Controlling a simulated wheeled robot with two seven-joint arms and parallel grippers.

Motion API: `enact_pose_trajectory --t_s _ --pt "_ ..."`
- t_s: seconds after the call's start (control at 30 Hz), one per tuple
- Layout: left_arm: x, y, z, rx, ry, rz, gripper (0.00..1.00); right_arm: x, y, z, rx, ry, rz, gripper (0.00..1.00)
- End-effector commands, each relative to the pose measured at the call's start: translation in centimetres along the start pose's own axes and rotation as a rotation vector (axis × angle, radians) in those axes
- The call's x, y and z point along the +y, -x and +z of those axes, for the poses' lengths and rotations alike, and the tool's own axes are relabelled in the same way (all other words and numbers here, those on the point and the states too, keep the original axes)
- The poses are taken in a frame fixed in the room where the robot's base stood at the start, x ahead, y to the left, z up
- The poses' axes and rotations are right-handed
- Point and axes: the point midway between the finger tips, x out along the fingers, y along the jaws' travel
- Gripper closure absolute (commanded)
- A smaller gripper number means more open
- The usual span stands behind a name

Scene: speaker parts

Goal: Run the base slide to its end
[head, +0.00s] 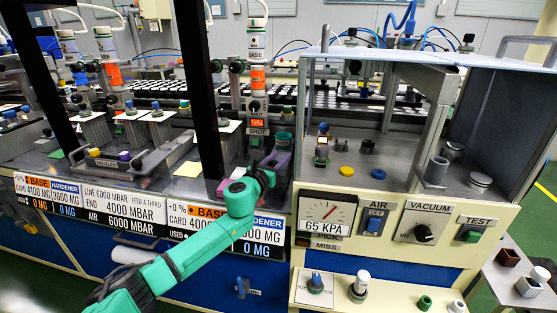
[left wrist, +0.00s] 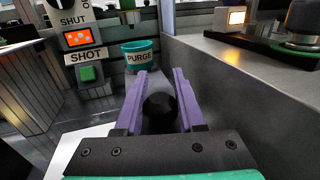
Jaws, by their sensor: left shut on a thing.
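My left gripper (head: 276,161) reaches into the bench's right bay from the front. In the left wrist view its purple fingers (left wrist: 162,84) are closed around the sides of a dark round knob (left wrist: 159,107). What the knob joins to is hidden below the fingers and palm. A dispenser (head: 257,52) marked BASE stands upright behind the gripper. Its SHOT panel (head: 257,126) also shows in the left wrist view (left wrist: 85,57), with a green button. I cannot make out the base slide's track or its end. My right gripper is not in view.
A teal PURGE cup (left wrist: 139,57) stands just beyond the fingertips. A grey metal wall (left wrist: 225,85) runs close along their right side. A dark upright post (head: 203,95) stands left of the gripper. The gauge panel (head: 324,213) is to the right.

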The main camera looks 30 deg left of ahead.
Motion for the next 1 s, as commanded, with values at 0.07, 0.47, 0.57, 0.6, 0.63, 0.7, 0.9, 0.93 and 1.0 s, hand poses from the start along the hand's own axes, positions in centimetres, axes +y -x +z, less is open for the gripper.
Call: enact_pose_trajectory --t_s 0.07,0.47,0.57,0.6,0.63,0.7,0.9,0.93,1.0 --pt "0.0 0.0 0.0 0.001 0.000 0.000 0.43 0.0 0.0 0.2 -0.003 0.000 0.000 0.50" --pt "0.0 0.3 0.0 0.000 -0.002 0.000 0.31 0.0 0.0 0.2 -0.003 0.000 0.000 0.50" --pt "0.1 1.2 -0.1 0.002 -0.003 0.000 0.31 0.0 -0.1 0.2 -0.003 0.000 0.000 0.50" --pt "0.1 1.8 -0.2 0.002 -0.003 0.000 0.31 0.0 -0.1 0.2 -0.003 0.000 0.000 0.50" --pt "0.1 2.3 -0.2 0.002 -0.004 0.000 0.31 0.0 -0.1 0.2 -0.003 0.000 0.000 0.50" --pt "0.0 3.6 -0.3 0.004 -0.003 -0.002 0.31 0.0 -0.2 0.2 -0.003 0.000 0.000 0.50" --pt "0.0 6.8 -0.3 0.004 -0.002 -0.001 0.31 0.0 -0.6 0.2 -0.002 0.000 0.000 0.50" --pt "0.1 7.2 -0.3 0.005 -0.002 0.000 0.31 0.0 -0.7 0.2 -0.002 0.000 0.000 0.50" --pt "0.0 8.3 -0.3 0.004 -0.003 -0.002 0.31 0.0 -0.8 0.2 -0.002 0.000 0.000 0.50"
